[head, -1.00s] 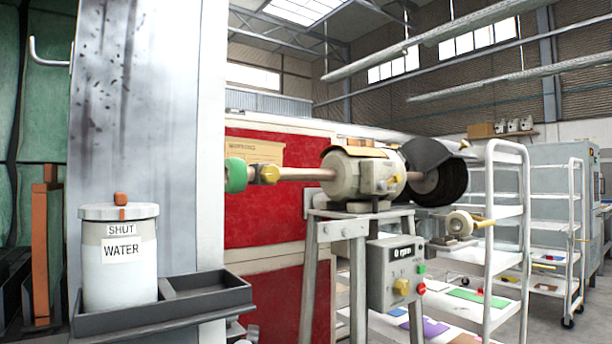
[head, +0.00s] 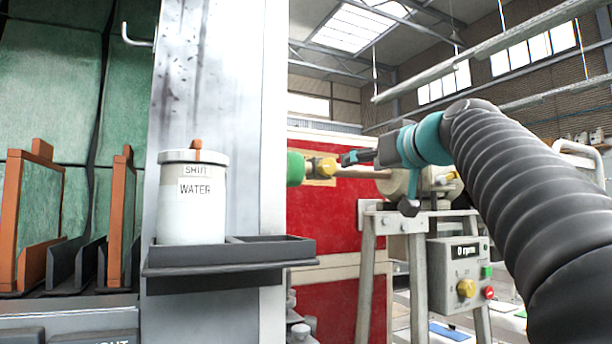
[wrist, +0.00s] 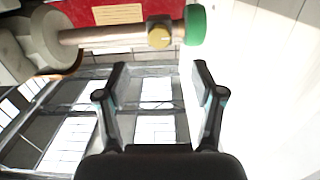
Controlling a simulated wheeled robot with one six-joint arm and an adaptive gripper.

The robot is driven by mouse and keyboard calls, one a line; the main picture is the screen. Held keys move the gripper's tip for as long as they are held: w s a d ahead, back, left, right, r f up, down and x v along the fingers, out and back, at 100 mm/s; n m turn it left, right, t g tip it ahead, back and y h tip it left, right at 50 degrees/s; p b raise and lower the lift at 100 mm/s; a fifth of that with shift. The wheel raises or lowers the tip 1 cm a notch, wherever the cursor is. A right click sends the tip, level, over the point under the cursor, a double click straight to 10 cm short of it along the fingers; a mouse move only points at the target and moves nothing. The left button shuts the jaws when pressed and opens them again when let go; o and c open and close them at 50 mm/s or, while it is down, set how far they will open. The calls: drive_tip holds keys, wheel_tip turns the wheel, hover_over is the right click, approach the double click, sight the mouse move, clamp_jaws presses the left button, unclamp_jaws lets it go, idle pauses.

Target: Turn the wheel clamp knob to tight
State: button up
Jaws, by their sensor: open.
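The brass-yellow clamp knob (head: 322,168) sits on the machine's shaft, just right of the green wheel (head: 295,168). My gripper (head: 346,159) comes in from the right, in front of the shaft, its fingertips just right of the knob in the head view. In the wrist view my gripper (wrist: 158,68) is open and empty. There the knob (wrist: 159,36) shows beyond the fingertips, lined up with the gap and apart from both fingers. The green wheel (wrist: 195,25) is at the knob's right and the shaft (wrist: 95,38) at its left.
A control box (head: 463,275) reading 0 rpm hangs on the machine stand (head: 366,285). A red panel (head: 335,215) stands behind the shaft.

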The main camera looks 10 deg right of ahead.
sight(330, 165)
drive_tip(key=p+x, duration=0.1)
drive_tip(key=x, duration=0.3)
drive_tip(key=r+p+x, duration=0.1)
drive_tip(key=x, duration=0.4)
drive_tip(key=p+x, duration=0.1)
drive_tip(key=x, duration=0.3)
drive_tip(key=shift+w+r, duration=0.35)
drive_tip(key=shift+w, duration=0.05)
drive_tip(key=c, duration=1.1)
drive_tip(key=shift+c, duration=0.2)
